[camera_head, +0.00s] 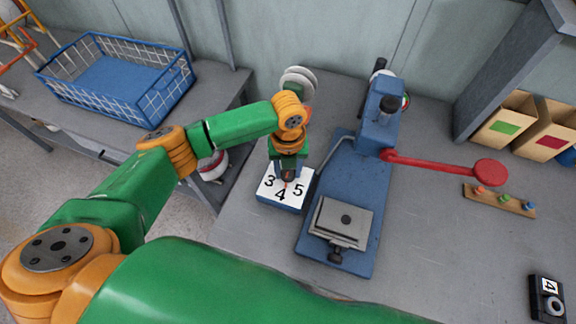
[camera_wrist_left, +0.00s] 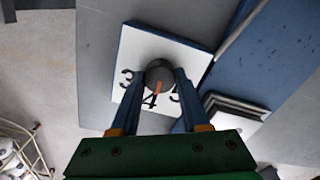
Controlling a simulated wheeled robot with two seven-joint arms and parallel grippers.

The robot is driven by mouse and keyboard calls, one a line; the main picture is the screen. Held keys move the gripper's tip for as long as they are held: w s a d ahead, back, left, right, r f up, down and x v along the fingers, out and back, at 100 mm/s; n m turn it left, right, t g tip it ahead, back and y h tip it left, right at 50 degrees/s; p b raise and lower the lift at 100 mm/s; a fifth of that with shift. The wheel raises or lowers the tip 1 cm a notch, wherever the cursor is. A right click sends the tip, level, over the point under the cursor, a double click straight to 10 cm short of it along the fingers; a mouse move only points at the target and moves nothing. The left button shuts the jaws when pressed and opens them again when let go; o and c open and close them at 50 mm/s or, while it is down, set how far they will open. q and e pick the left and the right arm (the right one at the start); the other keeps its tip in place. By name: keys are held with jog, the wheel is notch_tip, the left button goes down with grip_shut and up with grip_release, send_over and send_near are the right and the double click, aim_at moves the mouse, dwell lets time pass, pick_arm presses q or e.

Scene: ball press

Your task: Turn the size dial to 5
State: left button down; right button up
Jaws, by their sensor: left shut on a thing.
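The size dial is a dark round knob (camera_wrist_left: 160,70) with an orange-red pointer, on a white plate (camera_wrist_left: 128,50) marked 3, 4 and 5. In the left wrist view the pointer points at about the 4. My left gripper (camera_head: 287,173) is shut on the knob, one finger on each side of it. In the head view the gripper hides most of the knob, while the numbered plate (camera_head: 268,195) shows around it. The right gripper is not in view.
Right of the dial stands a blue press (camera_head: 368,170) with a long red lever (camera_head: 440,163). A small pegged board (camera_head: 498,201) and a black device marked 4 (camera_head: 547,298) lie farther right. A blue wire basket (camera_head: 120,78) is on the left table.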

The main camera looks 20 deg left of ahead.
aim_at(288, 172)
pick_arm(q)
jog(key=n+p, duration=0.2)
jog(key=n, duration=0.1)
jog(key=n+p, duration=0.1)
jog(key=shift+r+n+p, duration=0.25)
jog(key=shift+n+p, duration=0.05)
jog(key=shift+p, duration=0.05)
jog(key=n+p, duration=0.2)
jog(key=n, duration=0.1)
jog(key=shift+f+n+p, duration=0.15)
jog(key=shift+n+p, duration=0.35)
jog(key=shift+n, duration=0.8)
jog(key=shift+c, duration=1.9)
grip_release()
jog(key=shift+f, duration=0.1)
notch_tip(288, 172, up, 7)
jog(key=shift+r, duration=0.1)
